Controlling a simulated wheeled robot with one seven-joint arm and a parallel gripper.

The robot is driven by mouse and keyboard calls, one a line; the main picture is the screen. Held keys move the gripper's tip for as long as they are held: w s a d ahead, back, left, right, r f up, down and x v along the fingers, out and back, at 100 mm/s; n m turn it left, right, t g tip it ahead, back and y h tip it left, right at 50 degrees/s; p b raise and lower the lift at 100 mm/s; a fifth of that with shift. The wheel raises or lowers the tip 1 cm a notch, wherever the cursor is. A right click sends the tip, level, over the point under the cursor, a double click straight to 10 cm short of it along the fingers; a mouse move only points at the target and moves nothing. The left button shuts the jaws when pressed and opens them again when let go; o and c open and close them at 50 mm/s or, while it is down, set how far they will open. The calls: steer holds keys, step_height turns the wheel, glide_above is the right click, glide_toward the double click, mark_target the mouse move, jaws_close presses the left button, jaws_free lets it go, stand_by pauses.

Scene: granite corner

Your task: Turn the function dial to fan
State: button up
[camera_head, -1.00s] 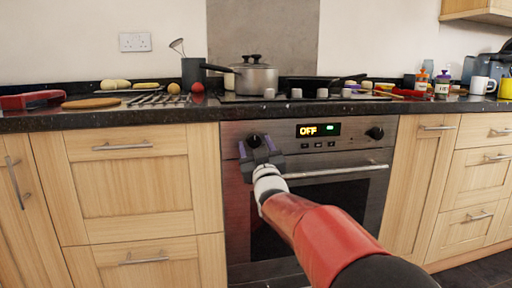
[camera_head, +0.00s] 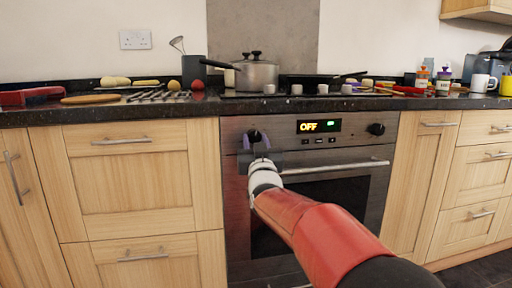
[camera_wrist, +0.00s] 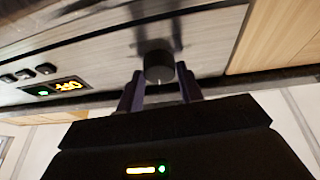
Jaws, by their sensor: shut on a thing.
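The oven's left dial (camera_head: 254,134) is a dark round knob on the steel control panel, left of the display (camera_head: 318,126), which reads OFF. My gripper (camera_head: 256,142) is at this dial, with one purple-grey finger on each side, shut on it. In the wrist view, which shows the panel upside down, the dark dial (camera_wrist: 158,66) sits between the two fingers of my gripper (camera_wrist: 158,74). A small light mark shows on the knob. I cannot read any function symbols around it. The right dial (camera_head: 376,129) is untouched.
The oven handle (camera_head: 335,168) runs across the door just below my gripper. The dark worktop edge (camera_head: 120,118) lies above the panel. A saucepan (camera_head: 256,75) stands on the hob. Wooden cupboard fronts flank the oven.

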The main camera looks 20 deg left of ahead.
steer(key=m+h, duration=0.1)
steer(key=m, duration=0.2)
steer(key=m+h, duration=0.2)
steer(key=m, duration=0.1)
steer(key=shift+s+a+r+t+h, duration=0.1)
steer(key=shift+a+r+t+h, duration=0.05)
steer(key=shift+t+h, duration=0.15)
steer(key=m+h+p, duration=0.1)
steer(key=m, duration=0.1)
steer(key=m+h+p, duration=0.1)
steer(key=m, duration=0.1)
steer(key=m+p, duration=0.1)
steer(key=m, duration=0.2)
steer(key=shift+a+r+h, duration=0.1)
steer(key=shift+r+h, duration=0.15)
steer(key=shift+h, duration=0.15)
steer(key=m+g+p, duration=0.1)
steer(key=m, duration=0.1)
steer(key=m+g+h+p, duration=0.1)
steer(key=m+p, duration=0.3)
steer(key=shift+r+m+g, duration=0.25)
steer(key=shift+m+g, duration=0.15)
steer(key=m+g+p, duration=0.1)
steer(key=m+p, duration=0.2)
steer(key=shift+m+g+p, duration=0.3)
steer(key=shift+m+p, duration=0.1)
steer(key=shift+m, duration=0.2)
steer(key=shift+f, duration=0.1)
steer(key=o, duration=1)
steer(key=shift+s, duration=0.15)
